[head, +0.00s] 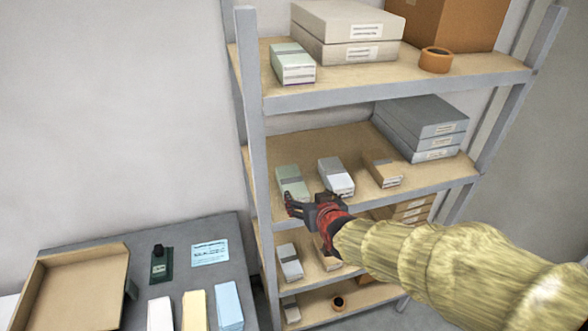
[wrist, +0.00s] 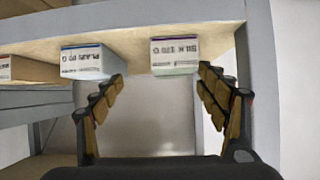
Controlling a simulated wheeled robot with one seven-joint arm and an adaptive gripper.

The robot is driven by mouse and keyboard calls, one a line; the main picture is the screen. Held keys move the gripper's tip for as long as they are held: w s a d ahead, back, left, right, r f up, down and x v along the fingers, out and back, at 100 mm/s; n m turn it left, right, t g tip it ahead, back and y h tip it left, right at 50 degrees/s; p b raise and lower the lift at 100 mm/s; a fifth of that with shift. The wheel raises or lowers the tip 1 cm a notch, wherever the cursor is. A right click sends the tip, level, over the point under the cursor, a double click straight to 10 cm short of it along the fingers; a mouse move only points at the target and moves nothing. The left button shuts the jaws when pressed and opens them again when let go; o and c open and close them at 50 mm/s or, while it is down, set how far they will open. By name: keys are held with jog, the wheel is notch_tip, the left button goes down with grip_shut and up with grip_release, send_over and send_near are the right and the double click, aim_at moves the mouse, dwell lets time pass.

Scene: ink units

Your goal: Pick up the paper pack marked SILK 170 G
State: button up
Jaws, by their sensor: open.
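The paper pack marked SILK 170 G (wrist: 175,56) shows its label upside down in the wrist view, with a purple stripe and pale green sides. It appears to be the pale green pack (head: 290,180) at the left of the middle shelf in the head view. My gripper (head: 297,203) is open and empty at the front of that shelf, close to this pack. In the wrist view the pack lies beyond the open fingers (wrist: 162,75), nearer the right finger. I cannot tell whether that fingertip touches it.
A pack marked PLAIN 80 G (wrist: 90,63) sits beside it, the grey pack (head: 336,176) in the head view. A brown pack (head: 382,169) and grey boxes (head: 425,128) stand farther right. The shelf's left post (head: 255,125) is close to the gripper.

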aim_at(293, 183)
jog(key=shift+w+a+r+t+p, duration=0.15)
jog(key=shift+w+a+r+p, duration=0.25)
jog(key=shift+r+p, duration=0.15)
jog(key=shift+w+a+r+t+p, duration=0.15)
jog(key=shift+w+a+r+p, duration=0.15)
jog(key=shift+r+p, duration=0.2)
jog(key=shift+w+a+f+t+b, duration=0.15)
jog(key=shift+w+a+f+b, duration=0.1)
jog(key=shift+a+f, duration=0.2)
jog(key=shift+w+a+f+t+b, duration=0.1)
jog(key=shift+w+a+f+t, duration=0.15)
jog(key=shift+f, duration=0.3)
jog(key=shift+w+a, duration=0.2)
jog(key=shift+p+x, duration=0.4)
jog(key=shift+x, duration=3.35)
jog(key=shift+s+f, duration=0.1)
jog(key=shift+c, duration=1.2)
jog(key=shift+y, duration=0.3)
jog(key=c, duration=1.4)
